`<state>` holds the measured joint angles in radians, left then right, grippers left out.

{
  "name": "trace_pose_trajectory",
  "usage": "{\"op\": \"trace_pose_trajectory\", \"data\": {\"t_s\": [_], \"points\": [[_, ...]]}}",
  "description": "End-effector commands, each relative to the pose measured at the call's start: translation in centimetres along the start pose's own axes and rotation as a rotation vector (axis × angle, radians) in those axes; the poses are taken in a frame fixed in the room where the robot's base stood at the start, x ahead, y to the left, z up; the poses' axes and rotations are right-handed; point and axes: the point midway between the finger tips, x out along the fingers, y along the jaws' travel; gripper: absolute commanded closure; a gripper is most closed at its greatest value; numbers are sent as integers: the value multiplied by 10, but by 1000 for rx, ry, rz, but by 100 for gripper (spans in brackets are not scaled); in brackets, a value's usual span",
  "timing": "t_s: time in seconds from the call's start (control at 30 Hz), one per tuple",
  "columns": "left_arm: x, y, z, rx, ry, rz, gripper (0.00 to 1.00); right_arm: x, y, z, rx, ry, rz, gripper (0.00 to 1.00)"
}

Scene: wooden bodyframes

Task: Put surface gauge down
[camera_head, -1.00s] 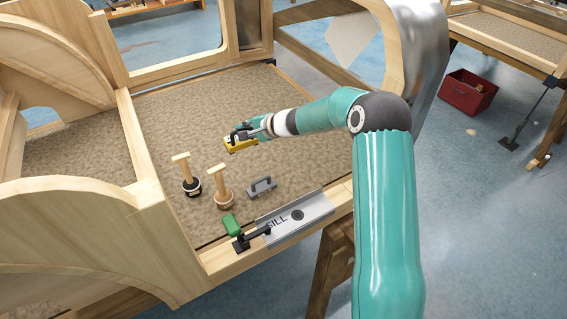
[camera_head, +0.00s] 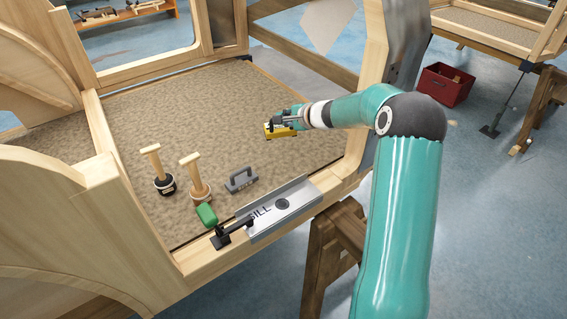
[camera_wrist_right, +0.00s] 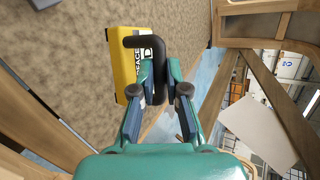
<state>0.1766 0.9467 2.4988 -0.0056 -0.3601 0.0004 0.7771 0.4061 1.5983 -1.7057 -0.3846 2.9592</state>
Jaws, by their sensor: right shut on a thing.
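The surface gauge is a yellow block (camera_head: 271,132) with a black handle, over the right part of the brown carpeted floor panel (camera_head: 200,100). My right gripper (camera_head: 290,118) is shut on its handle. In the right wrist view the yellow gauge body (camera_wrist_right: 125,66) shows part of the word SURFACE, and the fingers (camera_wrist_right: 160,88) close on the black handle (camera_wrist_right: 150,42). The gauge looks roughly level; I cannot tell whether it touches the panel. My left gripper is not in view.
A metal SILL plate (camera_head: 290,205) lies on the front rail. Wooden frame sides surround the panel, whose back and middle are clear.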

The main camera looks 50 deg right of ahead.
Motion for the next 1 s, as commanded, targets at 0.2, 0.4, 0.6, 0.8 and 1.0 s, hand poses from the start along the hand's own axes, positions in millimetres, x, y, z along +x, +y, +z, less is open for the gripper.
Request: {"op": "trace_pose_trajectory", "data": {"t_s": [0.2,0.4,0.6,0.8,1.0], "points": [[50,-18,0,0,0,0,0,33,53,-14,-1,0,-1,100],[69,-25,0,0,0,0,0,48,76,-20,0,0,-2,100],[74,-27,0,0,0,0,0,52,83,-22,-2,0,-2,100],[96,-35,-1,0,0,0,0,67,107,-28,-1,0,-1,100],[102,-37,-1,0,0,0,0,72,115,-30,-2,0,-3,100]]}}
